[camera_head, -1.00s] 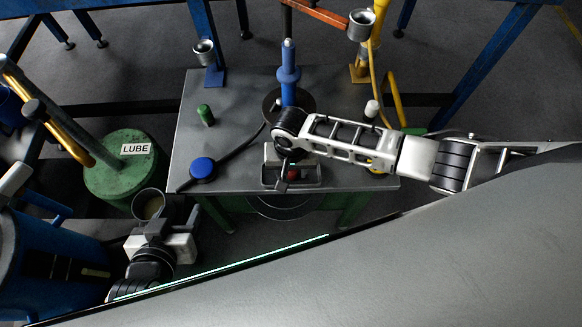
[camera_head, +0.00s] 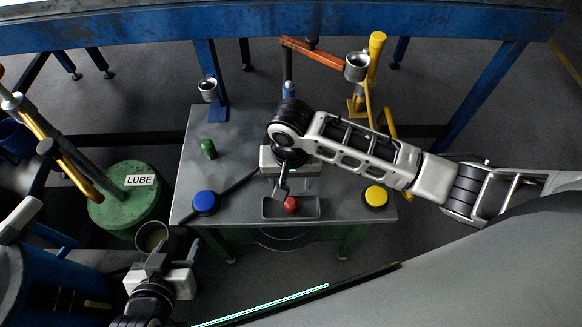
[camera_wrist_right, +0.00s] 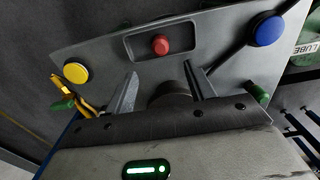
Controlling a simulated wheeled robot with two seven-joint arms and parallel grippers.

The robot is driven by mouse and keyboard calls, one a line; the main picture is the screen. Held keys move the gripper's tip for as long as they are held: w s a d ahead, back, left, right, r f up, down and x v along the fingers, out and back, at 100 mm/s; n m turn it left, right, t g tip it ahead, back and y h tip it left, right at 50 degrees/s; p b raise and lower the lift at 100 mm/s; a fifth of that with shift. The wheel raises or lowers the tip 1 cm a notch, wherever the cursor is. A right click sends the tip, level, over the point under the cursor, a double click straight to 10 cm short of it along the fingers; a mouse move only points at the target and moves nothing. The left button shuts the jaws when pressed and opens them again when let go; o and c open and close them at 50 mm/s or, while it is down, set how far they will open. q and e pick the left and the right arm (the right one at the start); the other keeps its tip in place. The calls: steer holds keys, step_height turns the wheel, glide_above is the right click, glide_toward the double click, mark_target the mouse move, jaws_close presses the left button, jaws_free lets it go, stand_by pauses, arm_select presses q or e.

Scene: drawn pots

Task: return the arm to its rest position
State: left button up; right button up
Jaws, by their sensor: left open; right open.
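My right arm (camera_head: 365,150) reaches in from the right over the grey work table (camera_head: 240,140). Its gripper (camera_head: 283,188) points down above the table, by a recessed tray (camera_head: 270,208) with a red button (camera_head: 290,204). In the right wrist view the two fingers (camera_wrist_right: 160,88) stand wide apart, with no object gripped; a dark round shape shows between their bases. My left gripper (camera_head: 158,262) is low at the left, right beside a dark cup (camera_head: 152,237) with a tan inside. I cannot tell whether they touch.
A blue button (camera_head: 205,202), a yellow button (camera_head: 375,196) and a green knob (camera_head: 208,148) sit on the table. A green LUBE drum (camera_head: 125,210) stands left. A blue bench (camera_head: 300,28) crosses the back.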

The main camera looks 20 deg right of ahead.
steer(key=shift+r, duration=1.65)
steer(key=s+a+f+n+t+y, duration=0.2)
steer(key=a+f+t+y, duration=0.2)
steer(key=a, duration=0.1)
steer(key=s+d+n+t+h, duration=0.1)
steer(key=s+d+n+t, duration=0.2)
steer(key=d, duration=0.6)
steer(key=s+t, duration=0.2)
steer(key=t, duration=0.1)
steer(key=shift+d+n, duration=0.2)
steer(key=shift+n, duration=0.2)
